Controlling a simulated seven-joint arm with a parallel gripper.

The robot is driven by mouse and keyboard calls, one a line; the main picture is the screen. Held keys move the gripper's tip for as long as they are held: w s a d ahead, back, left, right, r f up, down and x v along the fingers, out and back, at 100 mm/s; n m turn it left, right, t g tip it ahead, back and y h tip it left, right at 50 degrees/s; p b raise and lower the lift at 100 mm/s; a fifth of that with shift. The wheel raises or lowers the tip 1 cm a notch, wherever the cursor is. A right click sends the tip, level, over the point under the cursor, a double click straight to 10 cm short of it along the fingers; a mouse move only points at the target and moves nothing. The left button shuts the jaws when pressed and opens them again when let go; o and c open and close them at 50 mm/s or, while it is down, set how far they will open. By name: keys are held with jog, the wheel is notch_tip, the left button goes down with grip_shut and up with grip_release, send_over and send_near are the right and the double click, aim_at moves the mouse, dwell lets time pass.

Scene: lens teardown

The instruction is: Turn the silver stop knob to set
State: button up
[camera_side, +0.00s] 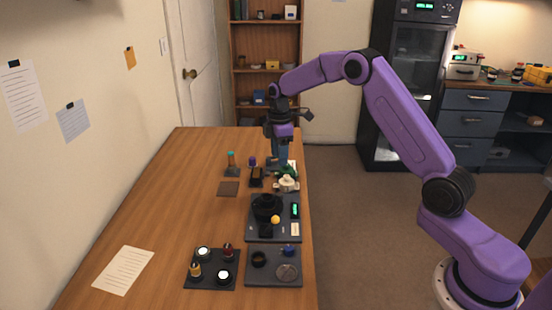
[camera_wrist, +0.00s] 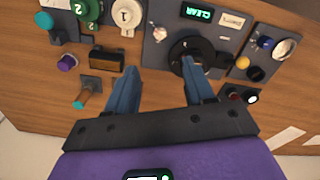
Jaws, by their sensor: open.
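A small silver knob (camera_wrist: 158,33) stands on the dark panel in the wrist view, left of a round black lens part (camera_wrist: 186,52); it looks like the stop knob, but I cannot read its setting. I cannot pick it out in the side view, where the panel (camera_side: 256,236) shows with the black lens part (camera_side: 264,205). My gripper (camera_wrist: 159,67) is open and empty, its blue fingers apart. The knob lies beyond the fingertips in the wrist view, roughly between their lines. In the side view my gripper (camera_side: 279,162) points down at the far end of the bench.
A cream wheel marked 1 (camera_wrist: 127,15) and a green one (camera_wrist: 88,12) stand left of the panel. A small brown block (camera_wrist: 106,59) lies near the left finger. Two trays (camera_side: 210,283) stand nearer the side camera. The bench's left is mostly clear.

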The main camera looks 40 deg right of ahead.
aim_at(279, 194)
notch_tip(279, 194, down, 15)
jog(key=shift+r, duration=0.15)
jog(key=n, duration=0.4)
jog(key=shift+r, duration=0.1)
notch_tip(279, 194, up, 18)
jog(key=s+a+r+m, duration=0.1)
jog(key=s+a+r, duration=0.3)
jog(key=s+a, duration=0.6)
jog(key=shift+s+a, duration=0.4)
jog(key=shift+a, duration=0.4)
jog(key=s+a+r+m, duration=0.15)
jog(key=s+a, duration=0.25)
jog(key=s, duration=0.5)
jog(key=s+d+m, duration=0.1)
jog(key=s+d, duration=0.1)
jog(key=s, duration=0.9)
jog(key=s+d+f+m, duration=0.1)
jog(key=s+d, duration=0.1)
jog(key=s, duration=1)
jog(key=shift+s+d+f, duration=0.15)
jog(key=shift+s+f, duration=0.05)
jog(key=shift+s, duration=0.1)
